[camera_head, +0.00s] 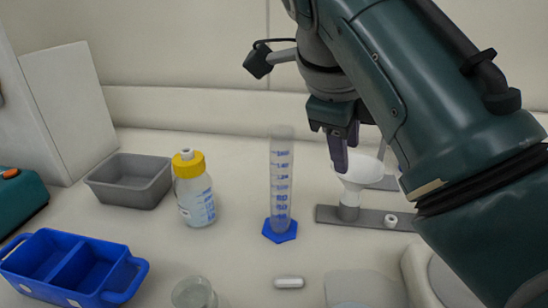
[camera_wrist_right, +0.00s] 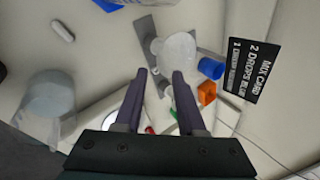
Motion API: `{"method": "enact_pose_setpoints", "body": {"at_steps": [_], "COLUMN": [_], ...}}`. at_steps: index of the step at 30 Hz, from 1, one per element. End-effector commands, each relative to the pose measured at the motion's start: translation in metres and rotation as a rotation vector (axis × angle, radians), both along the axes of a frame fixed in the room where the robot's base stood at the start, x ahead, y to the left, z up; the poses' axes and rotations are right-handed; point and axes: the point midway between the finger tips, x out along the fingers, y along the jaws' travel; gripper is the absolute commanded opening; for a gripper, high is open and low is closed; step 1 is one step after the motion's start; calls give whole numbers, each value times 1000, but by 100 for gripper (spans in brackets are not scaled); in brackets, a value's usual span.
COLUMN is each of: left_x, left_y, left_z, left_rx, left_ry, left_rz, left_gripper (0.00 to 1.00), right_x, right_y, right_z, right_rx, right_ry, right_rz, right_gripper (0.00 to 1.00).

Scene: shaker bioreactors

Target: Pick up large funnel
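The large funnel (camera_head: 362,172) is white with a wide cone. It sits upright in a grey flat stand (camera_head: 375,219) right of centre in the head view. In the right wrist view the funnel (camera_wrist_right: 179,50) lies just beyond my fingertips. My right gripper (camera_head: 343,158) is at the left edge of the cone in the head view, and its arm covers part of the area behind. In the right wrist view its two purple fingers (camera_wrist_right: 161,76) are apart with nothing held between them. My left gripper is in neither view.
A graduated cylinder (camera_head: 281,185) with a blue base stands left of the funnel. A yellow-capped bottle (camera_head: 194,190), grey tray (camera_head: 131,180) and blue caddy (camera_head: 72,268) are farther left. A white bar (camera_head: 289,282) lies in front. A black card (camera_wrist_right: 250,52) shows in the wrist view.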

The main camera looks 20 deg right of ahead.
Motion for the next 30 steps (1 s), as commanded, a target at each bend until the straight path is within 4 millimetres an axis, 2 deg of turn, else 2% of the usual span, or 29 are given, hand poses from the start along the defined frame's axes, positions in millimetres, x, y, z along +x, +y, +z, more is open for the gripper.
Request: {"method": "enact_pose_setpoints", "body": {"at_steps": [6,12,21,30], "left_x": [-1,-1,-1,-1], "left_y": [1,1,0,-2], "left_z": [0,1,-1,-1], "left_rx": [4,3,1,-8], "left_ry": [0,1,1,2], "left_rz": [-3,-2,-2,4], "left_gripper": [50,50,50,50], "right_x": [10,16,29,31], "right_y": [-15,-22,-38,-39], "right_z": [-27,-42,-77,-81], "right_rx": [-2,0,-1,3], "right_ry": [-1,-2,-2,-4], "right_rz": [-12,-10,-10,-9], "right_gripper": [39,39,39,38]}}
